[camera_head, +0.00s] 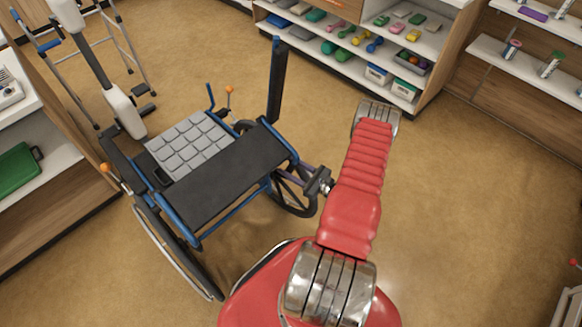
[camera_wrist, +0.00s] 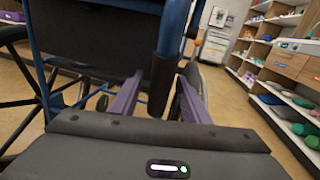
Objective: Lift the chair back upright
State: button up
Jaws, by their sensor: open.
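A wheelchair with a blue frame stands left of centre in the head view. Its black back panel (camera_head: 225,178) lies tilted low across the rear of the seat, in front of the grey quilted cushion (camera_head: 187,143). My gripper (camera_head: 296,168) is at the panel's right end. In the wrist view, my open gripper (camera_wrist: 158,92) has its two purple fingers on either side of a black push handle (camera_wrist: 160,88) hanging from a blue tube (camera_wrist: 173,28). I see a gap on the right of the handle; contact on the left is unclear. The back panel (camera_wrist: 85,35) fills the upper left.
The left wheel (camera_head: 172,248) and right wheel (camera_head: 292,193) flank the seat. A walker (camera_head: 135,62) stands at the far left, beside a side unit with a green case (camera_head: 18,172). Shelves (camera_head: 345,62) line the back.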

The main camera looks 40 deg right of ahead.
jog(key=shift+c, duration=0.3)
grip_shut()
jog(key=shift+d, duration=0.25)
jog(key=shift+a, duration=0.1)
jog(key=shift+s, duration=0.1)
jog(key=shift+s+r, duration=0.15)
